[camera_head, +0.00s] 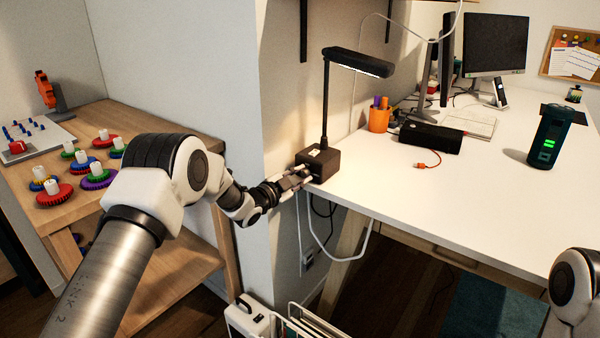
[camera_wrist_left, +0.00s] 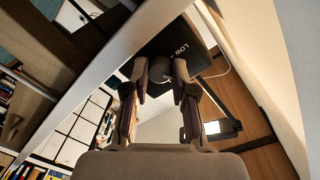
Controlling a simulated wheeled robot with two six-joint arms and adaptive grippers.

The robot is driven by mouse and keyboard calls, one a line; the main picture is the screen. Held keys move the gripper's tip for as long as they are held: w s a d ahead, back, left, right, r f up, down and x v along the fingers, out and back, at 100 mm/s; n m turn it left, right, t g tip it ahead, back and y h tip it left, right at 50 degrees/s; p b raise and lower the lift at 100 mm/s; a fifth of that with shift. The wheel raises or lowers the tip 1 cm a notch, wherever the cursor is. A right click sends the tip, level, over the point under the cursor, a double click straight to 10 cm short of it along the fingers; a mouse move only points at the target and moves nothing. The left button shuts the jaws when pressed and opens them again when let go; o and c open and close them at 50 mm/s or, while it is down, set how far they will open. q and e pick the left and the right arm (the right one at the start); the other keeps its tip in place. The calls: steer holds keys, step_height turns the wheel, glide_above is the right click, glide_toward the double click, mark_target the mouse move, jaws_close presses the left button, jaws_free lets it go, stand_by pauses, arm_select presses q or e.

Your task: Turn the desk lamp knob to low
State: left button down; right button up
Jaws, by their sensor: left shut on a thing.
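The black desk lamp (camera_head: 324,105) stands on the left end of the white desk, with its long head lit underneath. Its box-shaped base (camera_head: 322,162) is at the desk's left edge. My left gripper (camera_head: 299,179) reaches the near left side of the base and is shut on the knob (camera_wrist_left: 161,69). In the left wrist view the fingers sit on either side of the knob, and the word LOW shows on the dark base (camera_wrist_left: 182,40) beside it. The knob's pointer cannot be made out. My right gripper is out of view; only part of the right arm shows.
The white desk (camera_head: 440,190) holds an orange pen cup (camera_head: 379,119), a black box (camera_head: 430,137), a dark green-lit device (camera_head: 548,135) and monitors. A wooden shelf (camera_head: 150,220) with colored gears stands left. White cables hang below the lamp.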

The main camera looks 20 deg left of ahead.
arm_select(q)
steer(key=n+p, duration=0.1)
steer(key=n, duration=0.4)
steer(key=shift+p, duration=0.3)
steer(key=n+p, duration=0.1)
steer(key=n, duration=0.5)
stand_by(0.4)
steer(key=c, duration=0.9)
jaws_free()
steer(key=shift+c, duration=0.2)
steer(key=v, duration=1.2)
steer(key=shift+f, duration=0.2)
